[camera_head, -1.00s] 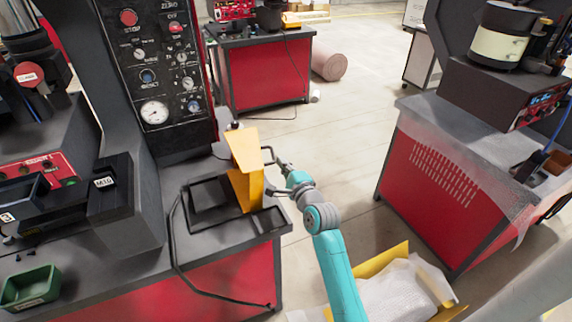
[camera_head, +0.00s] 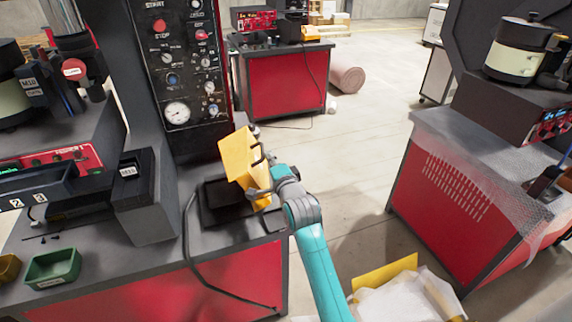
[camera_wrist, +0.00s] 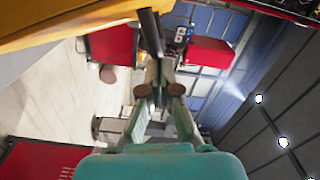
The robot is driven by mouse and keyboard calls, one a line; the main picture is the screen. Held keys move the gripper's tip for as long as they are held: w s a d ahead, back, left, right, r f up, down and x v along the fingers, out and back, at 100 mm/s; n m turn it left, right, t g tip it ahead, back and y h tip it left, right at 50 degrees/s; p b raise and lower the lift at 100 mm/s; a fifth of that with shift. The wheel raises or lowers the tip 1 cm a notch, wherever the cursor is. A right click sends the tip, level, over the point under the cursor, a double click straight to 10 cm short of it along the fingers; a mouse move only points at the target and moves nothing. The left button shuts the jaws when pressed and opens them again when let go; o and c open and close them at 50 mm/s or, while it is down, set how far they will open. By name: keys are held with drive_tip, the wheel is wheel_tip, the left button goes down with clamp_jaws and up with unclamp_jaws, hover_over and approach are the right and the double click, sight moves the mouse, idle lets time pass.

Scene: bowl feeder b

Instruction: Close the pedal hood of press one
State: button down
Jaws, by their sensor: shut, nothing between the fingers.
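The yellow pedal hood (camera_head: 240,158) stands raised and tilted at the right end of press one's table, above a dark pedal tray (camera_head: 218,205). A dark handle shows on its right side. In the wrist view, the yellow hood (camera_wrist: 60,22) fills the upper left, and a dark bar (camera_wrist: 152,32) runs down from it. My gripper (camera_head: 263,190) is at the hood's right side, close to its lower part. In the wrist view, my gripper (camera_wrist: 158,82) is shut with its fingertips close to the dark bar. I cannot tell whether they touch it.
Press one's control panel (camera_head: 180,70) rises just behind and left of the hood. A black hose (camera_head: 188,240) hangs over the table front. A green bin (camera_head: 53,267) is at left. Another red bench (camera_head: 440,170) stands at right. Open floor (camera_head: 345,170) lies between them.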

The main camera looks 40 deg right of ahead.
sight(234, 171)
drive_tip(key=w+a+n, duration=0.1)
drive_tip(key=a+n, duration=0.1)
drive_tip(key=a, duration=0.1)
drive_tip(key=w+a+n, duration=0.1)
drive_tip(key=a+n, duration=0.1)
drive_tip(key=a, duration=0.2)
drive_tip(key=w+a+n, duration=0.1)
drive_tip(key=a+n, duration=0.1)
drive_tip(key=a, duration=0.2)
drive_tip(key=shift+r+n, duration=0.3)
drive_tip(key=shift+r, duration=0.1)
drive_tip(key=w+a+f+n, duration=0.3)
drive_tip(key=a+f+n, duration=0.3)
drive_tip(key=a, duration=0.3)
drive_tip(key=shift+a+n, duration=0.35)
drive_tip(key=shift+n, duration=0.15)
drive_tip(key=shift+f, duration=0.15)
